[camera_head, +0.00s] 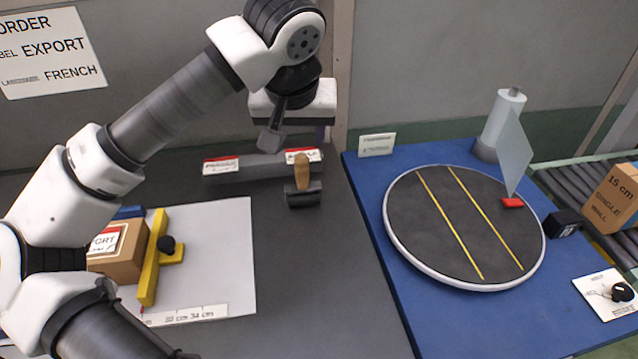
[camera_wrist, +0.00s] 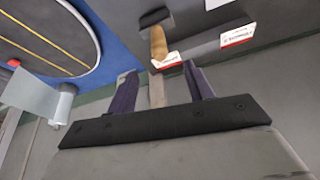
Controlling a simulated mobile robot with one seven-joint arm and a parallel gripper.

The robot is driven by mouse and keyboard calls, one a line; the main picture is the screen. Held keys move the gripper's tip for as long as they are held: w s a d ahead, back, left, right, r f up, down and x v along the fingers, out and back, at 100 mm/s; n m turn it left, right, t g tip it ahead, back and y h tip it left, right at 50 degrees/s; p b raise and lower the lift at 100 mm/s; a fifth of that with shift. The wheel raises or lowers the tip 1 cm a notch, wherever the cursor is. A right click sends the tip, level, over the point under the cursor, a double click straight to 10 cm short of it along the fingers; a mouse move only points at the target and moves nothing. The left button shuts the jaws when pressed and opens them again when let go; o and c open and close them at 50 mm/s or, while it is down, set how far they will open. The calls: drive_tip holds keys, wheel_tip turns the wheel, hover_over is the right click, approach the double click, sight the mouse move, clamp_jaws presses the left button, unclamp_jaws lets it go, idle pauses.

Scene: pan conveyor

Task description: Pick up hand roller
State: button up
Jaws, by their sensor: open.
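The hand roller (camera_head: 302,193) has a tan wooden handle and a dark cylinder. It lies on the grey table just in front of a long grey ledge, its handle pointing back toward the ledge. In the wrist view the hand roller (camera_wrist: 158,42) shows beyond the fingertips, handle toward me and roller farther off. My gripper (camera_head: 272,140) hangs above and behind the hand roller, apart from it. In the wrist view my gripper (camera_wrist: 160,80) is open, its two dark fingers spread with the roller not between them.
The grey ledge (camera_head: 262,164) with red-and-white labels lies behind the hand roller. A white sheet (camera_head: 225,250) with a yellow T-shaped tool (camera_head: 151,270) and a cardboard box (camera_head: 115,262) is at left. A round turntable (camera_head: 440,230) on a blue board is at right. The table's front middle is clear.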

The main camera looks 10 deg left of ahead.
sight(303, 165)
drive_tip(key=x, duration=0.6)
drive_tip(key=shift+w+f, duration=0.2)
drive_tip(key=shift+f, duration=0.15)
drive_tip(key=shift+p+x, duration=1)
drive_tip(key=shift+x, duration=1.7)
drive_tip(key=shift+w+r, duration=0.1)
drive_tip(key=shift+w, duration=0.05)
drive_tip(key=c, duration=1)
drive_tip(key=shift+c, duration=0.3)
drive_tip(key=shift+d+r, duration=0.1)
drive_tip(key=shift+r, duration=0.1)
